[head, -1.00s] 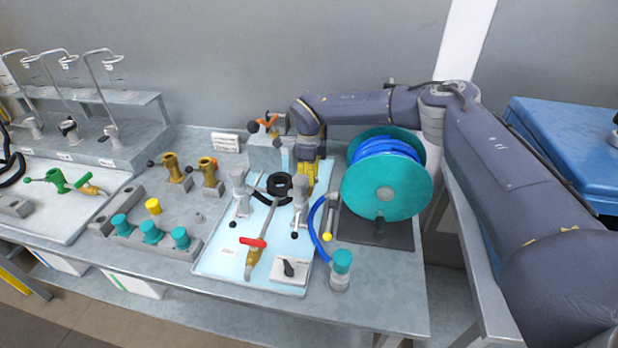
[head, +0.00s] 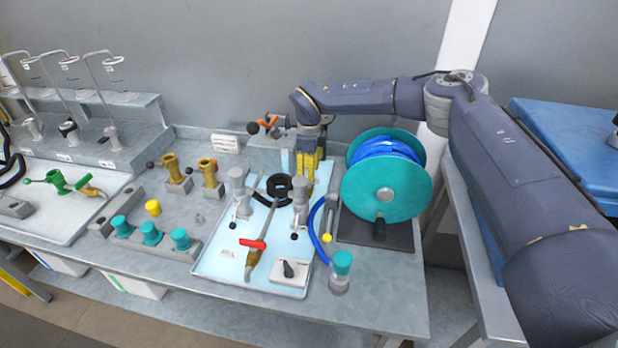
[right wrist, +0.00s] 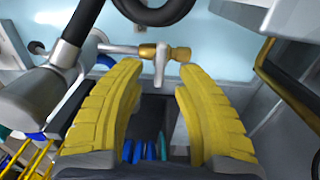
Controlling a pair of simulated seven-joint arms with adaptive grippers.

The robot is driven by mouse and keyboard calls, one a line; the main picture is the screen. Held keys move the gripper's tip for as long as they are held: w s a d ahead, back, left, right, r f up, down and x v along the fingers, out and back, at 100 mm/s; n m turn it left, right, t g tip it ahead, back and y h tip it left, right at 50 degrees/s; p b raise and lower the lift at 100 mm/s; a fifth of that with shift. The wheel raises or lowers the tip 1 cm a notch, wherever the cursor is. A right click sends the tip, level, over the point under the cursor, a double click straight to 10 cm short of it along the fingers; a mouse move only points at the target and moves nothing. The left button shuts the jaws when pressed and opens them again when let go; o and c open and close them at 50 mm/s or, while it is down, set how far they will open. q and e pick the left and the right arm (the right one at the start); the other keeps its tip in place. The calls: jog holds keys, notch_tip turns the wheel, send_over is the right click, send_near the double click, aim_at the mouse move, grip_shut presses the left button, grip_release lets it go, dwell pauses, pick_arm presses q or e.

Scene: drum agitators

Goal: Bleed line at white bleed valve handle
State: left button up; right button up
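A pale handle (right wrist: 161,64), which looks like the white bleed valve handle, sits on a small brass valve (right wrist: 179,54) in the right wrist view. My right gripper (right wrist: 161,70) is open, with its yellow fingertips on either side of the handle. Gaps show on both sides of it, so it is not clasped. In the head view my right gripper (head: 312,162) points down at the back right of the pale blue tray (head: 214,262); the handle cannot be made out there. My left gripper is not in view.
A teal hose reel (head: 405,195) stands close to the right of my gripper. Grey upright fittings (head: 240,190) and a black ring (head: 280,187) lie to its left. A red-handled valve (head: 253,244) is at the tray's front. A dark hose (right wrist: 82,20) crosses the wrist view.

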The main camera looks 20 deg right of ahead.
notch_tip(320, 180, up, 9)
jog(key=shift+f, duration=0.2)
dwell(0.4)
